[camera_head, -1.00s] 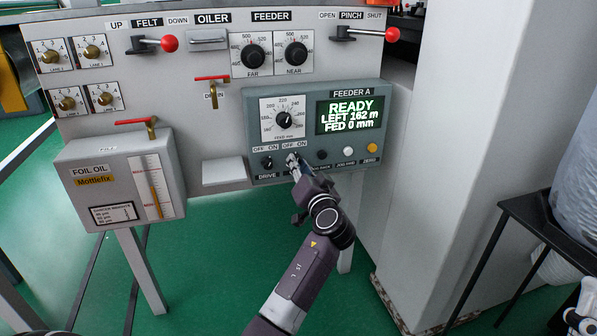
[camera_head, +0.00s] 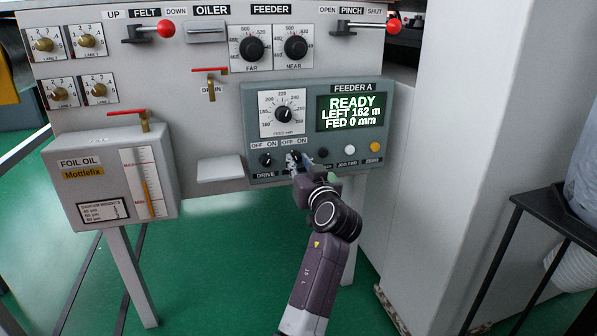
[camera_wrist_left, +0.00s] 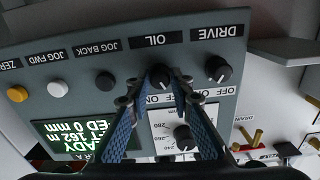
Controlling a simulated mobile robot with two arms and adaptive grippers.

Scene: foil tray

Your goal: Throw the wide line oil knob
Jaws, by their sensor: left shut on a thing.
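The black OIL knob (camera_wrist_left: 159,77) is on the grey Feeder A panel (camera_head: 247,110), in the lower row, beside the DRIVE knob (camera_head: 266,160). My left gripper (camera_head: 300,165) reaches up to it from below in the head view and largely covers it. In the left wrist view, which sees the panel upside down, the blue-padded fingers (camera_wrist_left: 160,90) are closed around the OIL knob, one on each side. The DRIVE knob (camera_wrist_left: 218,68) is just outside the fingers. The OIL knob's exact pointer direction is hard to read. My right gripper is not in view.
A black button (camera_head: 323,153), a white button (camera_head: 348,149) and a yellow button (camera_head: 376,147) sit right of the gripper. The display (camera_head: 351,112) reads READY, LEFT 162 m, FED 0 mm. The foil oil box (camera_head: 110,180) stands out at left, with a small ledge (camera_head: 220,169) between.

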